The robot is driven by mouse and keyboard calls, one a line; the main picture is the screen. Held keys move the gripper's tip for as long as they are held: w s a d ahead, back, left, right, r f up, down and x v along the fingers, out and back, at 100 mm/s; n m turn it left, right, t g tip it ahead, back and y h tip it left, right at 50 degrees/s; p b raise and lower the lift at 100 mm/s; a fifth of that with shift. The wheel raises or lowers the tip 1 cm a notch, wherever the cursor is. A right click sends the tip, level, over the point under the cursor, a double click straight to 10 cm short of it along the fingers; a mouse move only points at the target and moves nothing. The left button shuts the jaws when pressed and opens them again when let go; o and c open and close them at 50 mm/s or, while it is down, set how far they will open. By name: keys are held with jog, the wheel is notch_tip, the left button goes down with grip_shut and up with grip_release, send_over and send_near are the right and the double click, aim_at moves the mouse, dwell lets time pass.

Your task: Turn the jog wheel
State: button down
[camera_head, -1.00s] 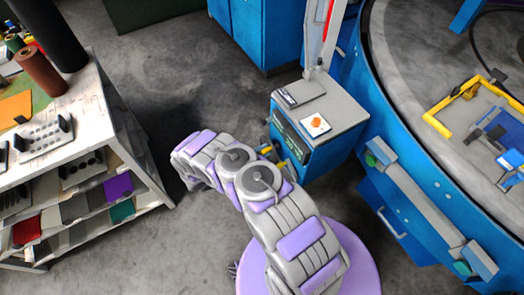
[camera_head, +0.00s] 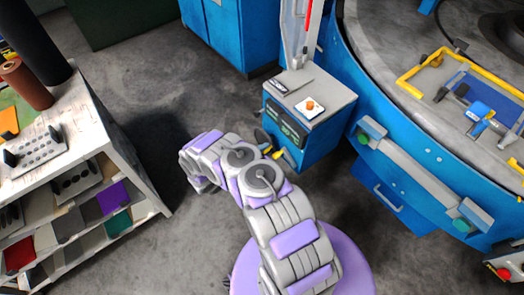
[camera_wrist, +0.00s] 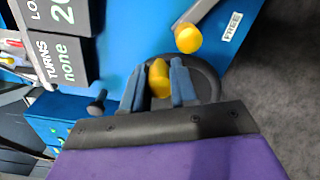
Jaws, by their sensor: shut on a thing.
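The jog wheel (camera_wrist: 210,76) is a dark disc on the blue cabinet face in the wrist view, partly hidden by my fingers. A yellow knob (camera_wrist: 158,76) stands in front of it, between the two blue fingers of my gripper (camera_wrist: 158,84). The fingers are shut on this knob. In the head view my arm reaches to the front of the blue cabinet (camera_head: 318,145), and the wheel is mostly hidden there. Two dark displays sit beside it; one reads "TURNS none" (camera_wrist: 62,62).
A grey lever with a yellow ball end (camera_wrist: 188,38) is close above the fingers, next to a "FREE" label (camera_wrist: 232,26). A dark knob (camera_wrist: 97,103) is to the left. An orange button (camera_head: 310,105) tops the cabinet. A shelf (camera_head: 100,140) stands left; a round blue-sided table (camera_head: 400,165) stands right.

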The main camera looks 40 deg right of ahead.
dwell(0.4)
jog(key=c, duration=0.9)
grip_release()
jog(key=shift+d, duration=0.15)
jog(key=a+p, duration=0.1)
jog(key=a, duration=0.7)
jog(key=a+p, duration=0.2)
jog(key=a, duration=0.7)
jog(key=shift+s+a+f, duration=0.1)
jog(key=shift+s+a, duration=0.1)
jog(key=shift+a, duration=0.05)
